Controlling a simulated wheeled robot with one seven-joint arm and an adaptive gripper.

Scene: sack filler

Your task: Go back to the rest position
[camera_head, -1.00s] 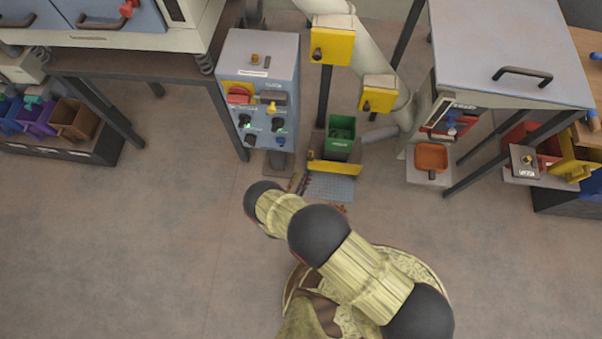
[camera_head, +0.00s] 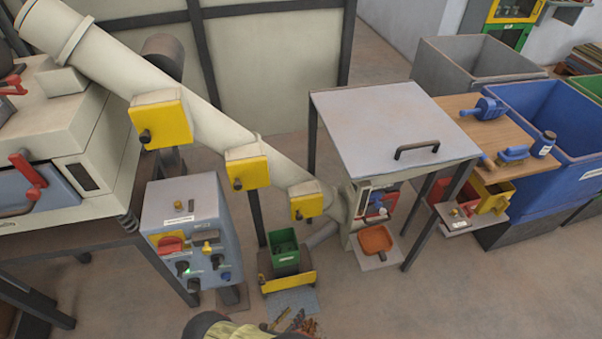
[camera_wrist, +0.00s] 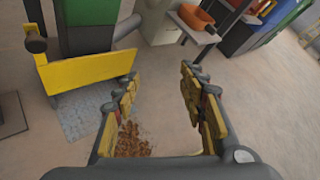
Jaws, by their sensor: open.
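My gripper (camera_wrist: 160,82) is open and empty in the wrist view. Its two yellow-padded fingers are spread apart above the floor. A brown spill (camera_wrist: 130,141) on the floor shows beside the left finger, and it also shows in the head view (camera_head: 301,322). A green bin (camera_head: 285,252) stands behind a yellow bar (camera_head: 288,282), ahead of the spill. The rest position itself is not marked in either view.
A blue-grey control box (camera_head: 186,215) stands at left. A sloping pale tube (camera_head: 200,105) carries yellow boxes. A grey-topped hopper (camera_head: 390,120) with an orange tray (camera_head: 376,239) stands right of the bin. A wooden bench (camera_head: 490,140) stands further right. Open floor lies at the lower right.

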